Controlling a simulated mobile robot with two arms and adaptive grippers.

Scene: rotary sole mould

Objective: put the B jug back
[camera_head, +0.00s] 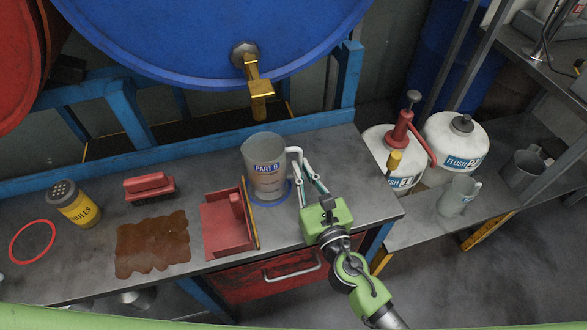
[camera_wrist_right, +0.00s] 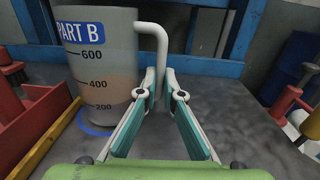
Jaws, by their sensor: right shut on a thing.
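The PART B jug (camera_head: 266,175) stands upright on the bench, over a blue ring (camera_head: 287,190) marked on the top. In the right wrist view the jug (camera_wrist_right: 103,75) shows level marks and a brownish tint up to about the middle. Its white handle (camera_wrist_right: 163,45) faces my right gripper. My right gripper (camera_head: 305,172) is shut on the handle, its fingers at the handle's lower part. In the right wrist view the base sits over or very near the blue ring (camera_wrist_right: 92,128); exact contact is hidden. My left gripper is not in view.
A red dustpan (camera_head: 222,228) lies just left of the jug, by a brown spill (camera_head: 152,245). A blue drum's yellow tap (camera_head: 257,88) overhangs behind. White flush containers (camera_head: 455,145) stand right.

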